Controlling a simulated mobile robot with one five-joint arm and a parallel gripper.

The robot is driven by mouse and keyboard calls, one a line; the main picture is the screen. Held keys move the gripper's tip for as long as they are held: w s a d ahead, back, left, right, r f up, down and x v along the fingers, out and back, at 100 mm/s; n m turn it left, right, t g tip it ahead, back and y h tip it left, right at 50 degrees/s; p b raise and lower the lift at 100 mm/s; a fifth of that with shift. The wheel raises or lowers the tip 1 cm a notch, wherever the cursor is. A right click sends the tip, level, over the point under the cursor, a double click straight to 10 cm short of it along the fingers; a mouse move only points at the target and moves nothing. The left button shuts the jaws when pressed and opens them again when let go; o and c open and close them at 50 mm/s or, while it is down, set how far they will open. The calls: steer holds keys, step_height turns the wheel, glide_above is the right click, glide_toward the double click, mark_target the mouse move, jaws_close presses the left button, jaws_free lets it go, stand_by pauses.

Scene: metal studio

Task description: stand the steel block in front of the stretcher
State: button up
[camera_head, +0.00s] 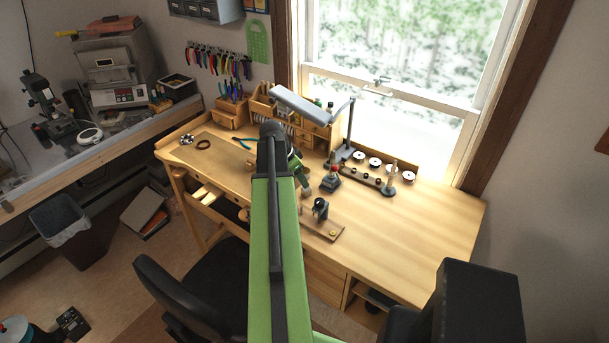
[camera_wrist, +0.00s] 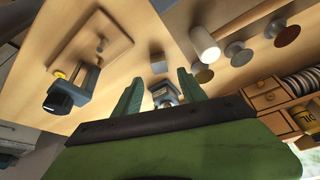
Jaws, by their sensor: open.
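My gripper (camera_wrist: 157,88) is open and empty above the bench, its green fingers spread. In the wrist view a small grey cube, which looks like the steel block (camera_wrist: 158,62), rests on the wood beyond the fingertips. A grey-blue device (camera_wrist: 164,97) shows between the fingers, partly cut off by my gripper; it may be the stretcher. In the head view a dark grey device with a red top (camera_head: 331,180) stands just right of my gripper; it may be the same thing. I cannot pick out the block in the head view.
A board (camera_head: 326,228) with a black-knobbed clamp (camera_wrist: 68,94) lies at the front. A pale cylinder (camera_wrist: 205,43) and several disc-topped pieces (camera_wrist: 240,53) stand near the block. A lamp (camera_head: 345,130) and drawers (camera_wrist: 275,95) are behind. The right bench is clear.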

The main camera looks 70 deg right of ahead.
steer(key=p+v, duration=0.4)
steer(key=v, duration=0.2)
steer(key=w+a+f+n+t+y, duration=0.15)
steer(key=w+a+n, duration=0.85)
steer(key=w+a, duration=1.3)
steer(key=w+a+n+y, duration=0.1)
steer(key=a+n, duration=0.6)
steer(key=a, duration=1.2)
steer(key=w+a+n+t+y, duration=0.1)
steer(key=w+a+n, duration=0.3)
steer(key=a, duration=1.6)
steer(key=n, duration=0.4)
steer(key=shift+a+f, duration=0.2)
steer(key=shift+a, duration=0.05)
